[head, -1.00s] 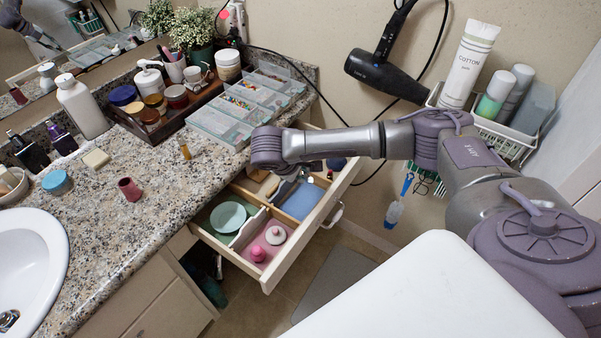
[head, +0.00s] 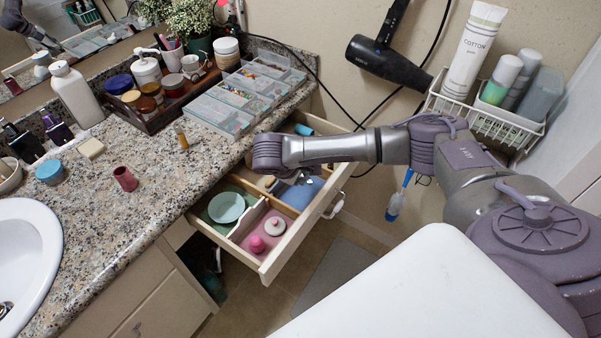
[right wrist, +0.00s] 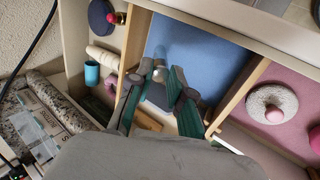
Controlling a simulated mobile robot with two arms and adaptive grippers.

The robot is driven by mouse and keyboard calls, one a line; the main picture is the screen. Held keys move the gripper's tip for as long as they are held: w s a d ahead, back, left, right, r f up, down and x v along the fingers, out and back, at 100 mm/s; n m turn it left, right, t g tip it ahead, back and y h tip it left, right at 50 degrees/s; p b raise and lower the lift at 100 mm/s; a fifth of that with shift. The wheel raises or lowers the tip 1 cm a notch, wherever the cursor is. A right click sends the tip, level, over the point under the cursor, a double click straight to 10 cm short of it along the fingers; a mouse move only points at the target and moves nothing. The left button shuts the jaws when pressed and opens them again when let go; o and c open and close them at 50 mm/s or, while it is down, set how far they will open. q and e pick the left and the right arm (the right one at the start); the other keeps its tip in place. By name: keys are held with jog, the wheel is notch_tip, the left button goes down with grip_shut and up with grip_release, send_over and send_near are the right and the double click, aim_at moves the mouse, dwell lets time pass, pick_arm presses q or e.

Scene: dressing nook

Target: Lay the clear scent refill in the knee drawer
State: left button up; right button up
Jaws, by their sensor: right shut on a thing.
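The knee drawer (head: 281,254) is pulled open under the counter, with dividers and coloured linings. My right gripper (right wrist: 159,72) reaches down into it over the blue-lined compartment (right wrist: 207,55). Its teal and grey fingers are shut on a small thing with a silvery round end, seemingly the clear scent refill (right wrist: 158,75). The refill's body is hard to make out against the blue, and I cannot tell whether it touches the bottom. In the head view my wrist hides most of the right gripper (head: 287,187). My left gripper is not in view.
A pink-lined compartment holds a pale round thing with a pink knob (right wrist: 271,107). A green-lined one holds a pale green disc (head: 226,207). A teal cup (right wrist: 92,74) lies in the far compartment. On the counter stand an amber vial (head: 181,137) and a clear organiser (head: 222,118).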

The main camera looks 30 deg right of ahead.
jog(key=o, duration=0.9)
jog(key=shift+r, duration=0.1)
jog(key=v, duration=1.2)
